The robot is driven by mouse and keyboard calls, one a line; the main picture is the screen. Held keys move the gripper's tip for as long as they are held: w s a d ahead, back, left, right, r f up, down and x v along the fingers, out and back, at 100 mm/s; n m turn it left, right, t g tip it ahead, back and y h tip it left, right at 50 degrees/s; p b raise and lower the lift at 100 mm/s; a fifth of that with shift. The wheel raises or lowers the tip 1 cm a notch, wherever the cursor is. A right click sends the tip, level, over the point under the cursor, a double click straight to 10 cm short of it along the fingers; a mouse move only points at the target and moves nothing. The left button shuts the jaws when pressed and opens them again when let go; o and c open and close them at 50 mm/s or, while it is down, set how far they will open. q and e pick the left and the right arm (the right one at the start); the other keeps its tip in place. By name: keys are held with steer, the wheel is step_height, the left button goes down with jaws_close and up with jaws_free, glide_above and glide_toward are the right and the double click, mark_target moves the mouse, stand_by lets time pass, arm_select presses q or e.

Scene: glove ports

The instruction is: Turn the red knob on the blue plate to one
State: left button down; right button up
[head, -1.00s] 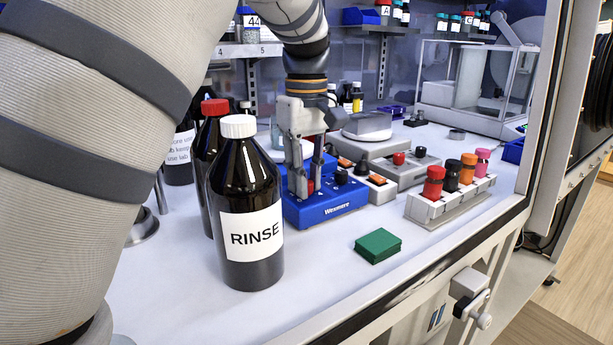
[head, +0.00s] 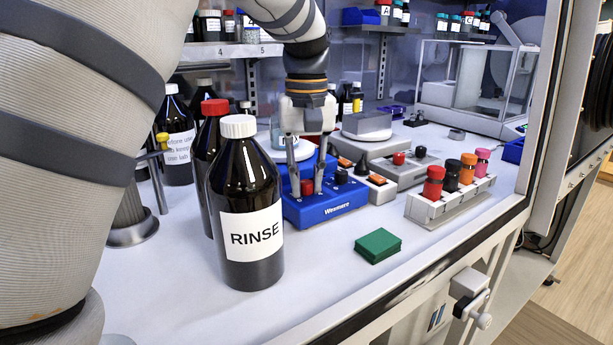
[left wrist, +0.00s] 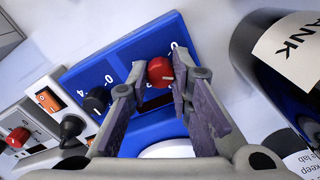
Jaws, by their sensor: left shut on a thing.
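The blue plate (head: 325,208), a box with a sloped face, stands on the bench behind the RINSE bottle. It bears a red knob (head: 307,187) and a black knob (head: 341,175). My left gripper (head: 306,188) points down over the plate, shut on the red knob, one finger on each side. In the left wrist view the red knob (left wrist: 160,71) sits between the fingertips, with the black knob (left wrist: 97,99) beside them. White digits show around the knobs; the fingers cover part of the red knob's scale, and I cannot read its setting. My right gripper is out of view.
The dark RINSE bottle (head: 245,215) stands close in front, left of the plate. A grey box with another red knob (head: 398,158), a rack of coloured-capped vials (head: 450,190) and a green block (head: 378,245) are to the right. The front bench between bottle and block is clear.

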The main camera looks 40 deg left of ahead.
mark_target(306, 182)
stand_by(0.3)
arm_select(q)
steer(key=c, duration=1.4)
jaws_free()
step_height(306, 182, up, 12)
steer(key=shift+r, duration=0.1)
